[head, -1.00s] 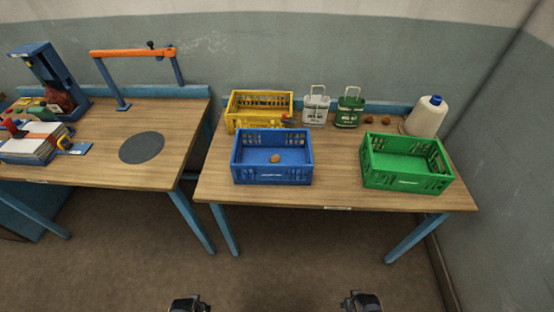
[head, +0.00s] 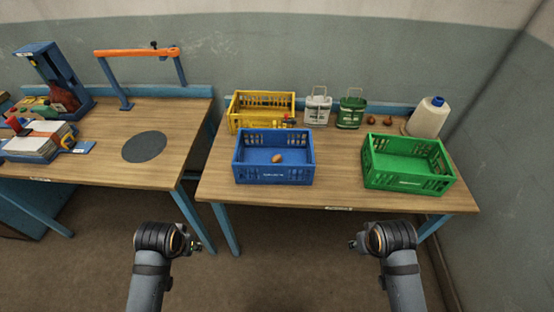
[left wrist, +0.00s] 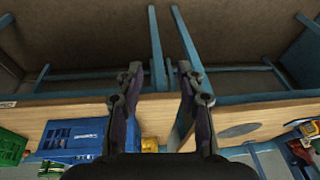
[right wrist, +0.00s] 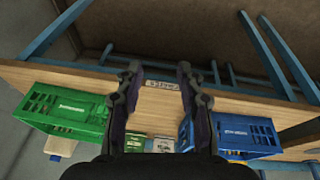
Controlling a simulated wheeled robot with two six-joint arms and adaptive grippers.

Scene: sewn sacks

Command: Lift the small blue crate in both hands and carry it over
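The small blue crate (head: 273,172) stands upright on the right-hand table, left of its middle, with a small brown round item (head: 278,158) inside. It also shows in the left wrist view (left wrist: 88,133) and in the right wrist view (right wrist: 238,148). My left gripper (head: 194,245) is in front of the table, below and left of the crate, apart from it. In its wrist view the two fingers (left wrist: 160,90) stand apart with nothing between them. My right gripper (head: 354,243) is in front of the table, below and right of the crate. Its fingers (right wrist: 157,85) also stand apart and empty.
A green crate (head: 405,180) stands right of the blue one, with a table gap between. The left table (head: 110,165) bears a dark round disc (head: 145,147).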

